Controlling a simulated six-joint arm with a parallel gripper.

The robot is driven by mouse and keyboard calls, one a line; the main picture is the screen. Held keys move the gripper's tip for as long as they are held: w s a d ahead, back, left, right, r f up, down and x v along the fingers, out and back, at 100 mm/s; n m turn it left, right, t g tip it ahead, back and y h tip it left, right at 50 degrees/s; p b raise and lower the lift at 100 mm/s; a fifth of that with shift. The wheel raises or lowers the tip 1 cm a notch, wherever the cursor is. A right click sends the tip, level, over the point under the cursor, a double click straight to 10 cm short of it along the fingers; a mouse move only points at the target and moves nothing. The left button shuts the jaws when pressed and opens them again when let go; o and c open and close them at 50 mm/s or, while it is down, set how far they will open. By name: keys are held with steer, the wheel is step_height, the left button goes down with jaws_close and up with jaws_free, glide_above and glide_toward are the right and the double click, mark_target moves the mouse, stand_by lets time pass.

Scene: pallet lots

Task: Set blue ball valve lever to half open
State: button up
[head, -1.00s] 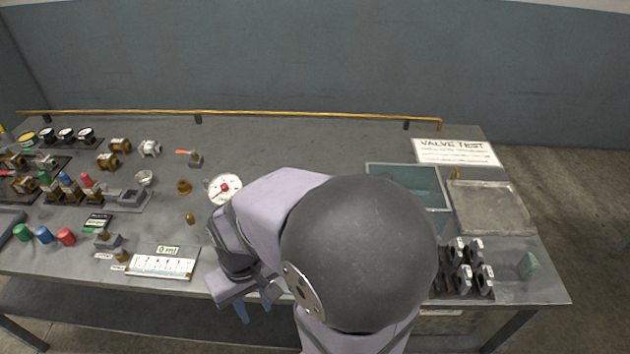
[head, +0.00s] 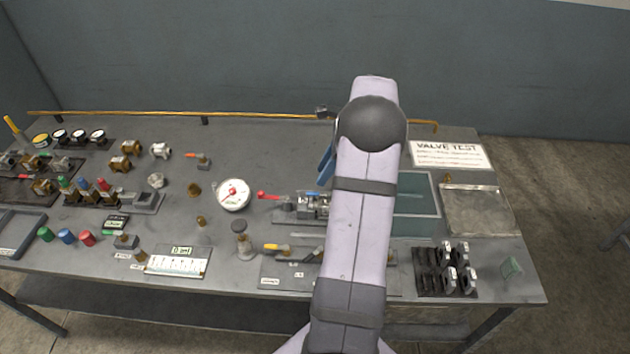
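A ball valve (head: 313,204) with a bright metal body sits in a grey fixture left of my arm. A red lever (head: 268,196) reaches out to its left. A yellow lever (head: 275,246) lies on a plate nearer the front edge. I cannot make out a blue lever for certain; my arm covers the bench right of the valve. My gripper (head: 325,168) shows only as a blue finger beside my arm, seemingly above and behind the valve. The rest of it is hidden, so its opening cannot be told. No contact with the valve is visible.
A brass rail (head: 250,116) runs along the back. A teal-lined tray (head: 418,207) and black rack (head: 446,270) are at right. The back middle is clear.

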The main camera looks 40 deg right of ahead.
mark_target(311, 193)
steer(key=shift+d, duration=0.15)
steer(key=shift+p+x, duration=1.35)
steer(key=shift+x, duration=2.35)
steer(key=shift+r, duration=0.1)
steer(key=shift+c, duration=0.5)
jaws_close()
